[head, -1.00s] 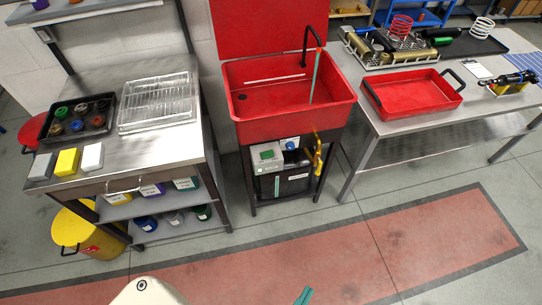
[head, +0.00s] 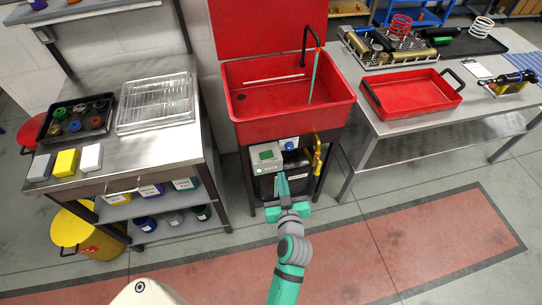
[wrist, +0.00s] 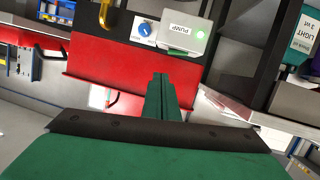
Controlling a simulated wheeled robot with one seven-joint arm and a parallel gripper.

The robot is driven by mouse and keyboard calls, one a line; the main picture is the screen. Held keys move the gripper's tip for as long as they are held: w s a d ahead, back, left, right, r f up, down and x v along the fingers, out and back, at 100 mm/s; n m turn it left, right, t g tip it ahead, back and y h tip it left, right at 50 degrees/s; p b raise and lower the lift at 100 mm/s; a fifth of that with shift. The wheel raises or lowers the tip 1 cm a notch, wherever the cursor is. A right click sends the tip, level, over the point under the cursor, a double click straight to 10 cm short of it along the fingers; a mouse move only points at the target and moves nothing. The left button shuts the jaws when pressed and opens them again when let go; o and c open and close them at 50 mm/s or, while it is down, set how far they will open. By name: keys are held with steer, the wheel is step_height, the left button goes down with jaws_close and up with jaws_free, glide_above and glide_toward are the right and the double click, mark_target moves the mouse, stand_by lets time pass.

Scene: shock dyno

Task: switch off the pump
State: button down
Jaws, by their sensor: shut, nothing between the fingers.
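The pump box (head: 266,157) is a light grey box on the front of the red parts washer (head: 290,125), below its basin. In the wrist view the box (wrist: 182,38) reads "PUMP" upside down, and a round green light (wrist: 199,35) on it is lit. A blue knob (head: 290,144) on a white plate sits to the box's right; in the wrist view the knob (wrist: 146,29) is left of the box. My gripper (head: 281,180) is shut and empty, in front of and just below the box, apart from it. Its fingers (wrist: 161,82) point toward the washer.
A yellow valve handle (head: 317,155) is right of the knob. A steel bench (head: 150,155) with a parts tray stands left. A steel table (head: 395,120) with a red tray (head: 412,92) stands right. The floor in front is clear.

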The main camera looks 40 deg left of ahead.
steer(key=shift+n+g+y, duration=0.5)
steer(key=shift+n+y, duration=0.1)
steer(key=shift+n, duration=0.2)
steer(key=a, duration=0.1)
steer(key=a+r, duration=0.1)
steer(key=w+a+r, duration=0.1)
steer(key=a, duration=0.1)
steer(key=shift+a, duration=0.1)
glide_above(270, 161)
step_height(270, 161, down, 2)
step_height(270, 161, down, 3)
steer(key=shift+s+f, duration=0.1)
steer(key=shift+f, duration=0.55)
